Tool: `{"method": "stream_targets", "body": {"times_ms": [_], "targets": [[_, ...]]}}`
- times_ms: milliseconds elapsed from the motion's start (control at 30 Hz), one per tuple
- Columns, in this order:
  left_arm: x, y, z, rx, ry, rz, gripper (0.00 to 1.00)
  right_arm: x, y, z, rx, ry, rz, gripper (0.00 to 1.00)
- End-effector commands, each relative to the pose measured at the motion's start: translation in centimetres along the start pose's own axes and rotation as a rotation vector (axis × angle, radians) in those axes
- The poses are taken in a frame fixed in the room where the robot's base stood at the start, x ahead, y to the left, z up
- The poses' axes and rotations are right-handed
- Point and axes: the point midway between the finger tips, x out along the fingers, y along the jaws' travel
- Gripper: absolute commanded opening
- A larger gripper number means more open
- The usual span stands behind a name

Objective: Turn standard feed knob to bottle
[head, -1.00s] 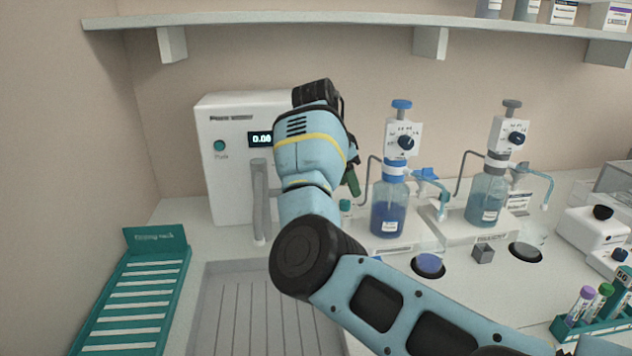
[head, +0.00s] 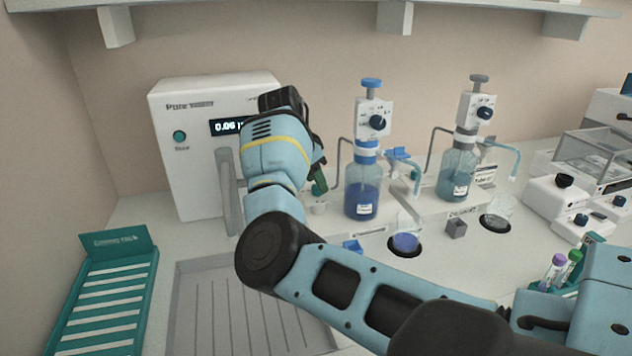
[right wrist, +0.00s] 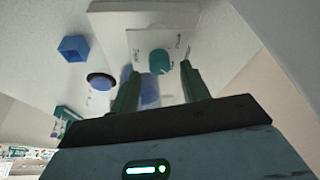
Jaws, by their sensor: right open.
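A small teal knob (right wrist: 160,62) sits on a white panel with marks around it in the right wrist view. It also shows in the head view as a teal cap (head: 318,191), left of the bottle with blue liquid (head: 361,192). My right gripper (head: 319,180) points down just above it, partly hiding it. In the right wrist view its two green fingers (right wrist: 160,80) are apart, with the knob between their tips; contact cannot be told. Which way the knob points is unclear. My left gripper is not in view.
A white machine (head: 180,150) with a display stands behind my right arm. A second dispenser bottle (head: 458,175) stands right. A blue cube (head: 353,246) and a round well (head: 405,243) lie in front. A teal rack (head: 110,300) is at left.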

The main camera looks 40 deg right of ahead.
Motion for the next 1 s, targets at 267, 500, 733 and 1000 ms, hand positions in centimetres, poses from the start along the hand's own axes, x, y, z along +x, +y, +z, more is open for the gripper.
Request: {"method": "stream_targets", "body": {"times_ms": [267, 500, 733, 1000], "targets": [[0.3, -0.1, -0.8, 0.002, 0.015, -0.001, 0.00, 1.6, 0.0, 0.0, 0.000, 0.000, 0.000, 0.46], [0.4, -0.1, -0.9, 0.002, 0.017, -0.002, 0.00, 1.6, 0.0, 0.0, 0.001, 0.000, 0.000, 0.42], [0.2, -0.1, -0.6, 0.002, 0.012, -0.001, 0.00, 1.6, 0.0, 0.0, 0.001, 0.000, 0.000, 0.12], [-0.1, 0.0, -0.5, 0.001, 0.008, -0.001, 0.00, 1.5, 0.1, -0.1, -0.008, 0.000, -0.003, 0.02]]}}
